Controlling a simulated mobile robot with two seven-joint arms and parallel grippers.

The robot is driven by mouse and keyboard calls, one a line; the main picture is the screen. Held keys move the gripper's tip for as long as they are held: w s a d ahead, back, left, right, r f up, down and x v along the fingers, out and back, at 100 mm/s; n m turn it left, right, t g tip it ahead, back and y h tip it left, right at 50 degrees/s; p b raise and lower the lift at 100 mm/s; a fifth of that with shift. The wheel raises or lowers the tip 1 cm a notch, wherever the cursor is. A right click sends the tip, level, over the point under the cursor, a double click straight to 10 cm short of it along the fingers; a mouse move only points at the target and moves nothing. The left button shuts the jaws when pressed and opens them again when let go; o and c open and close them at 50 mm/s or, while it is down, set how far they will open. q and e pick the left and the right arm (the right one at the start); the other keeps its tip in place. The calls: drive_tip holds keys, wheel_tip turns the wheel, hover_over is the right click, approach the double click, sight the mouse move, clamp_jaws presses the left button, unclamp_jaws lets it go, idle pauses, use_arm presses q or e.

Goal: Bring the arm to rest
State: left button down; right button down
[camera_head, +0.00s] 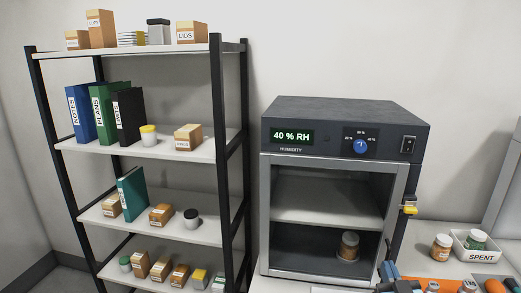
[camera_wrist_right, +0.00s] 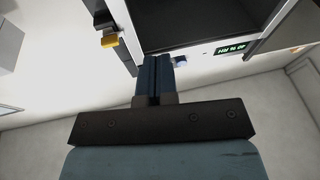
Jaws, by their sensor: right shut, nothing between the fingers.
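My right gripper (camera_head: 388,272) shows at the lower edge of the head view, in front of the lower right corner of the humidity cabinet (camera_head: 420,140). In the wrist view its two blue fingers (camera_wrist_right: 154,64) are together, with nothing between them. They point towards the cabinet, whose display (camera_wrist_right: 230,48) appears upside down; I cannot tell the gap to it. My left gripper is not in view.
A jar (camera_head: 348,246) stands on the cabinet's floor. A yellow handle (camera_head: 410,210) sticks out at its right. A loaded shelf rack (camera_head: 215,100) stands left.

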drive_tip(key=s+a+f+n+g+y+p, duration=0.1)
drive_tip(key=s+a+f+g, duration=0.4)
drive_tip(key=s+f, duration=0.6)
drive_tip(key=s+a+f+n+g+y+p, duration=0.1)
drive_tip(key=s+a+f+g+y, duration=0.2)
drive_tip(key=s+f, duration=0.9)
drive_tip(key=s+a+g, duration=0.2)
drive_tip(key=s+a, duration=0.1)
drive_tip(key=a, duration=0.1)
drive_tip(key=shift+f, duration=0.3)
